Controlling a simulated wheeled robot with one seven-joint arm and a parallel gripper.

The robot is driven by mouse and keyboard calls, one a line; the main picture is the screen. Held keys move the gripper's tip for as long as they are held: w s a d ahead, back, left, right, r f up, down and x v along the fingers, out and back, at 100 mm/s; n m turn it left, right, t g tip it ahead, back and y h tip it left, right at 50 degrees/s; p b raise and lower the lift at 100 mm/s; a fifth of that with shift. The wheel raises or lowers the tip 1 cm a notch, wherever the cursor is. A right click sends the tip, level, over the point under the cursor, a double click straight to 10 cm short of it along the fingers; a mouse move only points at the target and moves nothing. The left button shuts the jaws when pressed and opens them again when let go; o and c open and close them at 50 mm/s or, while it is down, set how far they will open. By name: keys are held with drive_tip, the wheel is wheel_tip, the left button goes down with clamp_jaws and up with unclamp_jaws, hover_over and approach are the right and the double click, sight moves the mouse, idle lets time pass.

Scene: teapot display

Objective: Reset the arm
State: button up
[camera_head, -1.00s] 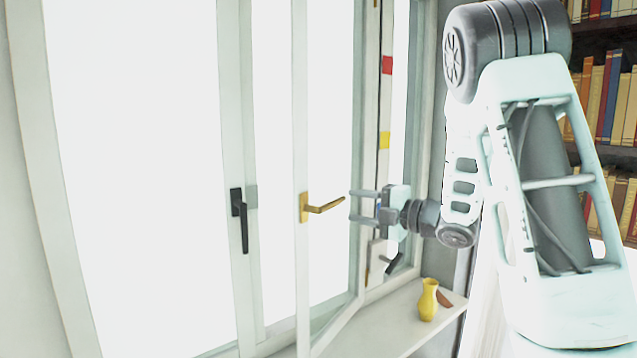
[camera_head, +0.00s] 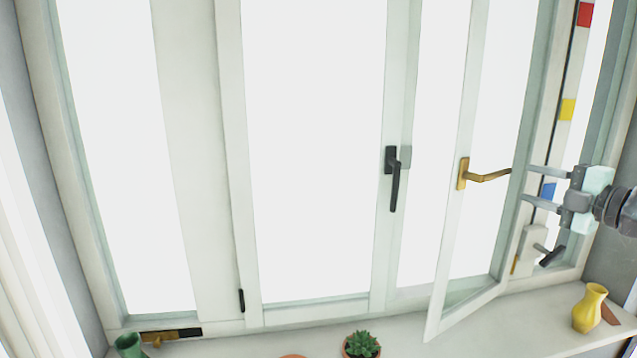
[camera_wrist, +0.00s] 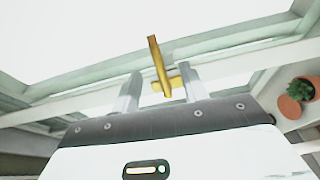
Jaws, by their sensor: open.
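My gripper (camera_head: 532,186) is at the right of the head view, its two fingers apart and pointing left, with nothing between them there. The brass handle (camera_head: 487,177) of the swung-open window sash (camera_head: 457,200) is just left of the fingertips. In the wrist view my gripper (camera_wrist: 160,82) shows two spread fingers, and the brass handle (camera_wrist: 160,65) appears between and beyond them. I cannot tell from this view whether they touch; in the head view there is a small gap.
A black handle (camera_head: 393,178) is on the closed sash. The sill (camera_head: 480,335) holds a yellow vase (camera_head: 590,307), a potted succulent (camera_head: 361,345) and a green pot (camera_head: 129,345). The open sash stands out over the sill. A strip with coloured squares (camera_head: 567,110) is behind my gripper.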

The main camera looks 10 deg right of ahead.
drive_tip(key=w+a+f+m+g+h, duration=0.2)
drive_tip(key=a+f+m+g+h, duration=0.2)
drive_tip(key=f+m+h, duration=0.6)
drive_tip(key=s+a+f+m+g+y, duration=0.3)
drive_tip(key=s+a+f+m+g, duration=0.1)
drive_tip(key=s+a+m+g, duration=0.3)
drive_tip(key=s+a+f+n+g+b, duration=0.1)
drive_tip(key=s+a+f+g, duration=0.1)
drive_tip(key=s+a, duration=0.9)
drive_tip(key=s+a+f+n+g+y+b, duration=0.1)
drive_tip(key=s+a+f+n+g+b, duration=0.1)
drive_tip(key=s+a, duration=0.9)
drive_tip(key=shift+s+a+f+g+y+b, duration=0.2)
drive_tip(key=shift+a+f+g+y+b, duration=0.1)
drive_tip(key=shift+a+g, duration=0.75)
drive_tip(key=shift+a, duration=0.15)
